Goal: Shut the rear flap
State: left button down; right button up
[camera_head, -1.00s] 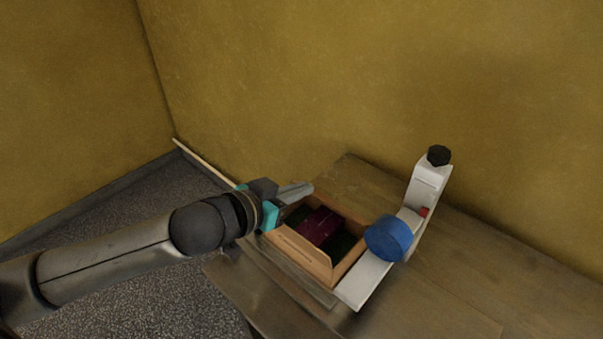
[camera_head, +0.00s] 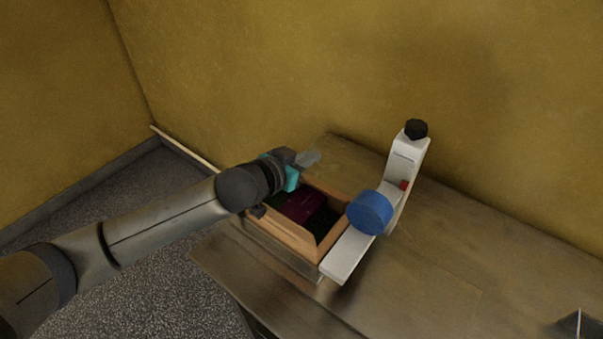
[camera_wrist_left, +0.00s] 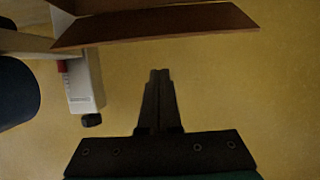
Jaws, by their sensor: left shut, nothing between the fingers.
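In the head view an open brown box (camera_head: 287,238) sits on the table, with a dark red block (camera_head: 301,205) inside. Its rear edge (camera_head: 328,190) is partly hidden by my left gripper. I cannot tell the rear flap's angle there. In the left wrist view a brown flap-like panel (camera_wrist_left: 155,27) sticks out across the top, apart from the fingertips. My left gripper (camera_head: 313,157) is shut and empty behind the box's rear edge; its closed fingers also show in the left wrist view (camera_wrist_left: 159,75). A cut-off grey part at the lower right may be my right gripper (camera_head: 578,324).
A white machine (camera_head: 349,255) stands along the box's right side, with an upright arm, a blue roller (camera_head: 369,212) and a black knob (camera_head: 416,129). The wooden table (camera_head: 450,265) is clear to its right. A yellow wall rises behind.

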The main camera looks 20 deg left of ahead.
pick_arm(q)
jog(key=shift+s+a+f, duration=0.2)
jog(key=shift+s+f, duration=0.3)
jog(key=shift+f, duration=0.05)
jog(key=shift+s+a+f, duration=0.2)
jog(key=shift+s+f, duration=0.3)
jog(key=shift+s+a+f, duration=0.1)
jog(key=shift+s+f, duration=0.2)
jog(key=shift+f, duration=0.1)
pick_arm(e)
jog(key=shift+s, duration=0.5)
pick_arm(q)
jog(key=shift+s+f, duration=0.1)
jog(key=shift+s+a+f, duration=0.15)
jog(key=shift+s+f, duration=0.15)
pick_arm(e)
jog(key=shift+r, duration=0.2)
pick_arm(q)
jog(key=shift+r+p, duration=0.1)
jog(key=shift+p, duration=0.25)
pick_arm(e)
jog(key=shift+r, duration=0.1)
pick_arm(q)
jog(key=shift+r+p, duration=0.8)
jog(key=shift+p, duration=0.15)
pick_arm(e)
jog(key=shift+w+r, duration=0.1)
jog(key=shift+r, duration=0.85)
